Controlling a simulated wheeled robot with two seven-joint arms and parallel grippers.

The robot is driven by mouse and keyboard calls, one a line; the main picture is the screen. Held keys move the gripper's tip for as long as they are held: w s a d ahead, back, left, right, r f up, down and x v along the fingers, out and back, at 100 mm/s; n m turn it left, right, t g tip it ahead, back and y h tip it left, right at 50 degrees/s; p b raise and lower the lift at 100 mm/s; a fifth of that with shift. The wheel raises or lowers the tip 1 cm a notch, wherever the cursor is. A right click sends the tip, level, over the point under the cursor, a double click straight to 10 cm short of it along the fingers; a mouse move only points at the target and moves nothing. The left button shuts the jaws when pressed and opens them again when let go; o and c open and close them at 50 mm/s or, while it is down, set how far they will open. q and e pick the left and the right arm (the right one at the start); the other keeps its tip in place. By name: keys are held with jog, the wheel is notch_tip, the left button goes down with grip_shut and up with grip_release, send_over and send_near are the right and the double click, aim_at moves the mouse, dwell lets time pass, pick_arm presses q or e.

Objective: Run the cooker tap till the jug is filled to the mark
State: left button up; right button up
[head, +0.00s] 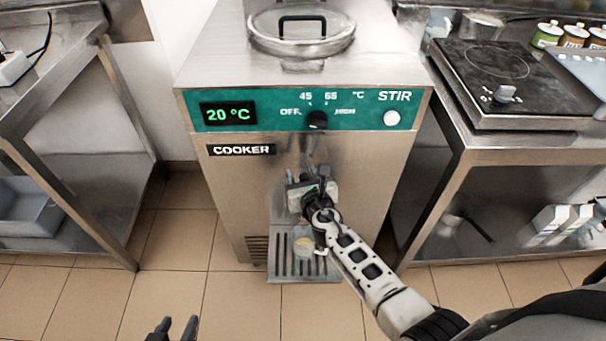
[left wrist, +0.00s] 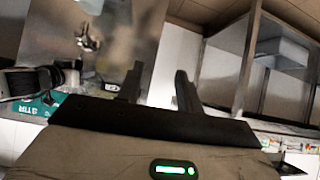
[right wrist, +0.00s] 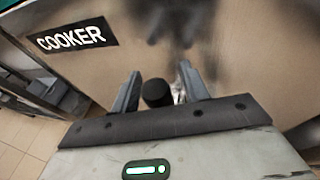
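The cooker (head: 240,180) is a steel machine with a green panel. Its tap (head: 322,172) is on the front, mostly hidden by my right gripper (head: 312,195). In the right wrist view, a black tap knob (right wrist: 157,93) sits between the fingers of my right gripper (right wrist: 160,75), which are open with a small gap either side. A small pale round shape (head: 303,246), probably the jug, is on the drip tray (head: 284,268), partly behind my right arm; its level and mark cannot be made out. My left gripper (head: 172,328) is open and empty, low in front of the cooker.
The display (head: 228,114) reads 20 °C. A clear lid (head: 301,30) covers the cooker's top. A steel table (head: 60,70) stands left, and a counter with a black hotplate (head: 490,80) and jars stands right. The floor at front left is clear.

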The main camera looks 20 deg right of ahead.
pick_arm(q)
jog(key=shift+r, duration=0.1)
pick_arm(e)
jog(key=shift+s, duration=0.1)
jog(key=shift+s+r, duration=0.15)
jog(key=shift+s, duration=0.1)
pick_arm(q)
jog(key=p, duration=0.1)
jog(key=r+p, duration=0.1)
jog(key=p, duration=0.1)
jog(key=shift+s+a+r, duration=0.1)
jog(key=shift+a+r, duration=0.05)
jog(key=shift+a, duration=0.2)
pick_arm(e)
jog(key=v, duration=1.5)
pick_arm(q)
jog(key=shift+d, duration=0.1)
pick_arm(e)
jog(key=shift+s, duration=0.1)
